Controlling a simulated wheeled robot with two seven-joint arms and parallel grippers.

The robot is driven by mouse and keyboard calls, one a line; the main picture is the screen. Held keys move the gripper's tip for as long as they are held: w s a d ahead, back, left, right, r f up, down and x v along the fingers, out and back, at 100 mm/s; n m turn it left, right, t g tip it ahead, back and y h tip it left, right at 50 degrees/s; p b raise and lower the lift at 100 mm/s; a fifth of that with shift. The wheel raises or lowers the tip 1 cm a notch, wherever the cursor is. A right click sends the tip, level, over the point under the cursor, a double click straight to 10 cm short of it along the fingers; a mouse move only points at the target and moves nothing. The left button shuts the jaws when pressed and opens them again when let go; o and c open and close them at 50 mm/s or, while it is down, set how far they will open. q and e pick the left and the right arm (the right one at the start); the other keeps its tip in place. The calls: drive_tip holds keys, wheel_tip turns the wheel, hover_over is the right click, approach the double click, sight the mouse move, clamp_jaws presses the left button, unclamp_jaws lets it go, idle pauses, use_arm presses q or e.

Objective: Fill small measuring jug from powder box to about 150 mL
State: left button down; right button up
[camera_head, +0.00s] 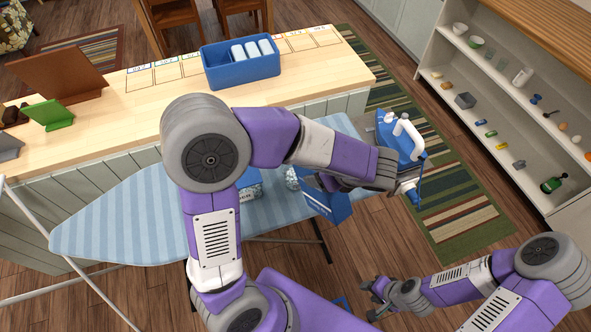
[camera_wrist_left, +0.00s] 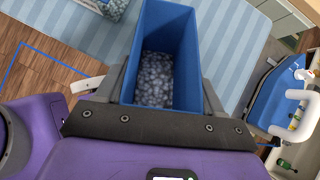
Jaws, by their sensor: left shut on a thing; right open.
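My left gripper (camera_head: 385,172) is shut on an open blue box (camera_head: 328,203) above the ironing board's front edge. In the left wrist view this box (camera_wrist_left: 181,32) is tilted, with pale blue-grey granules (camera_wrist_left: 155,80) at its lower end. A blue and white box with lettering (camera_head: 248,188) stands on the board, partly behind my left arm. A pale speckled thing (camera_head: 292,177) beside it is mostly hidden; I cannot tell whether it is the measuring jug. My right gripper (camera_head: 373,300) is open and empty, low over the floor.
The striped ironing board (camera_head: 110,222) stands before a wooden counter (camera_head: 150,105) with a blue bin (camera_head: 240,68). A blue and white iron (camera_head: 402,140) is at the board's right end. Shelves (camera_head: 490,80) with small items line the right wall.

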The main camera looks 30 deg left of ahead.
sight(337, 194)
use_arm(q)
drive_tip(key=d+f+y+b, duration=0.1)
drive_tip(key=s+d+f+t+y+b, duration=0.1)
drive_tip(key=d+y+b, duration=0.1)
drive_tip(key=s+d+f+t+y+b, duration=0.1)
drive_tip(key=f+y+b, duration=0.1)
drive_tip(key=shift+d+f, duration=0.1)
drive_tip(key=shift+d, duration=0.05)
use_arm(e)
wheel_tip(337, 194, down, 7)
use_arm(q)
drive_tip(key=shift+w+d+r, duration=0.1)
drive_tip(key=shift+r, duration=0.35)
drive_tip(key=shift+r+p, duration=0.2)
drive_tip(key=shift+p, duration=0.2)
wheel_tip(337, 194, up, 4)
drive_tip(key=p, duration=0.3)
drive_tip(key=shift+f+p, duration=0.15)
drive_tip(key=shift+p, duration=0.25)
use_arm(e)
wheel_tip(337, 194, up, 5)
drive_tip(key=shift+a+r, duration=0.1)
use_arm(q)
drive_tip(key=shift+f, duration=0.15)
drive_tip(key=shift+s, duration=0.2)
use_arm(e)
drive_tip(key=shift+s, duration=0.15)
